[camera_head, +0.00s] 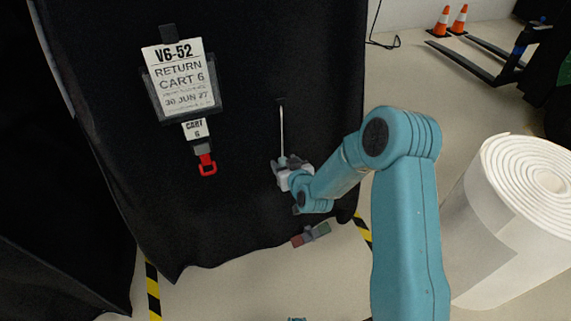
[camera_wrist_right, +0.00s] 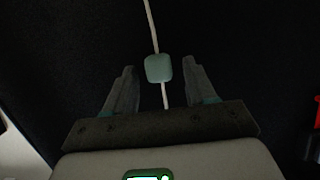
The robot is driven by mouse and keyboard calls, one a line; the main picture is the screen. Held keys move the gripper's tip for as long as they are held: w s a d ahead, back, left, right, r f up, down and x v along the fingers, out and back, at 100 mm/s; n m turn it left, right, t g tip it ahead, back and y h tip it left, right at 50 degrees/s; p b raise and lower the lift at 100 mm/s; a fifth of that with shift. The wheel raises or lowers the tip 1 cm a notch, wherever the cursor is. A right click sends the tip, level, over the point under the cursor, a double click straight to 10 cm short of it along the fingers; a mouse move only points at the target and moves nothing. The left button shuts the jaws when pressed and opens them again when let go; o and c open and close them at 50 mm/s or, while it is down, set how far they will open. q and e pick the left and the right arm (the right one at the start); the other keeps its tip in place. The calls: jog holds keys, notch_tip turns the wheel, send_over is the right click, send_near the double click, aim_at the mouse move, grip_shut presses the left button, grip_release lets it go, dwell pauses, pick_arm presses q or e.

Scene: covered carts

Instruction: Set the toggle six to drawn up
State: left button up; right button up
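A pale cord (camera_head: 282,130) hangs down the black cover of the cart marked Cart 6. A small rounded grey-teal toggle (camera_wrist_right: 158,68) sits on this cord, with more cord showing above and below it in the right wrist view. My right gripper (camera_head: 288,165) is at the low part of the cord. In the right wrist view its two fingers (camera_wrist_right: 160,82) are spread, one on each side of the cord. The toggle is between and slightly beyond the fingertips, with gaps on both sides. My left gripper is not in view.
A sign (camera_head: 180,80) and a red loop (camera_head: 207,165) hang left of the cord. A red and green block (camera_head: 311,235) is near the cover's hem. A large white roll (camera_head: 510,210) stands right of my arm. Cones (camera_head: 450,20) stand far back.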

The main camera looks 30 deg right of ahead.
grip_shut()
notch_tip(320, 180, up, 12)
jog(key=p, duration=0.4)
jog(key=shift+f, duration=0.25)
jog(key=shift+o, duration=0.3)
grip_release()
jog(key=shift+f, duration=0.1)
